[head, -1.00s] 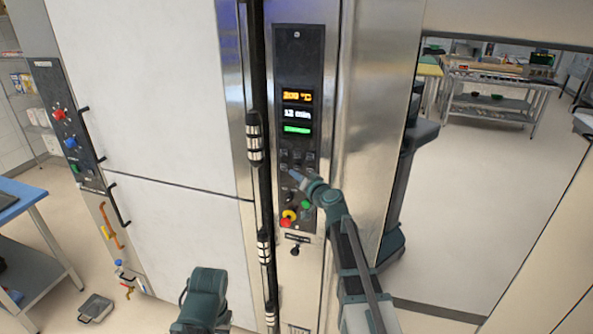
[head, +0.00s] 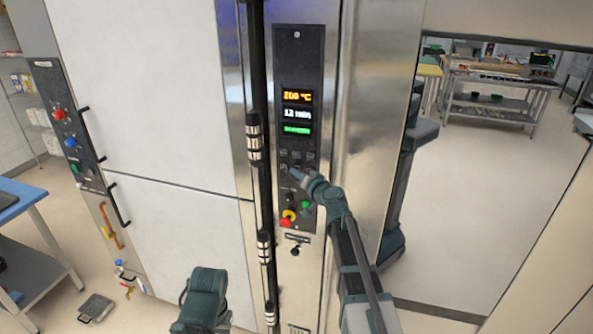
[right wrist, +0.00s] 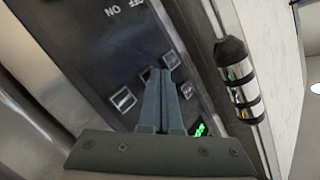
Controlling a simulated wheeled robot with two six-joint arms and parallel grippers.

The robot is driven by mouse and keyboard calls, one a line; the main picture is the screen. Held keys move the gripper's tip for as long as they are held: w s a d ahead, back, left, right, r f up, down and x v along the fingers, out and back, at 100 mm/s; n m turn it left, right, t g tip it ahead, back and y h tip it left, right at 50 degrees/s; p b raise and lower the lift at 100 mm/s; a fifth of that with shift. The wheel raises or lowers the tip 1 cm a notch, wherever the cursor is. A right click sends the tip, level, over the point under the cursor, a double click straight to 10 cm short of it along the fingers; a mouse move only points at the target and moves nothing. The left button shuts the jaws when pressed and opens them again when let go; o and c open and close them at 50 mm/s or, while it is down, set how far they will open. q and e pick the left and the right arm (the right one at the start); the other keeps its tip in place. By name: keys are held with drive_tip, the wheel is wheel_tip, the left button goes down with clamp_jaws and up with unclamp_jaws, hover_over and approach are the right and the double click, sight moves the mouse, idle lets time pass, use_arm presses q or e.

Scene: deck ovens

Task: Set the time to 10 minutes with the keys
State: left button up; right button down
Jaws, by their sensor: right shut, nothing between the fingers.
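The oven control panel (head: 313,60) is a dark upright strip with three lit lines. The time display (head: 297,113) reads 12 min in white, below an orange 200 °C line (head: 297,96) and above a green line (head: 297,129). Small square keys (head: 297,155) sit below the displays. My right gripper (head: 291,171) is shut and empty, its tips at the lower keys. In the right wrist view its fingers (right wrist: 159,85) lie over the panel among the keys (right wrist: 123,99); I cannot tell whether they touch one. My left arm shows at the bottom; its gripper is not visible.
Below the keys are a green button (head: 306,204) and a red and yellow emergency button (head: 288,218). A dark vertical bar with ribbed metal collars (head: 254,137) stands just left of the panel. White oven doors (head: 150,90) fill the left.

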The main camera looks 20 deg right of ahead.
drive_tip(key=shift+w+d, duration=0.15)
drive_tip(key=shift+w, duration=0.05)
drive_tip(key=shift+s, duration=0.1)
idle(0.4)
drive_tip(key=shift+s+a, duration=0.45)
drive_tip(key=shift+s, duration=0.15)
drive_tip(key=shift+w, duration=0.15)
idle(0.3)
drive_tip(key=shift+w+d, duration=0.2)
drive_tip(key=shift+d, duration=0.05)
drive_tip(key=shift+w+d, duration=0.15)
drive_tip(key=shift+w, duration=0.1)
idle(1.2)
drive_tip(key=shift+s+a, duration=0.4)
drive_tip(key=shift+s, duration=0.2)
drive_tip(key=shift+s, duration=0.1)
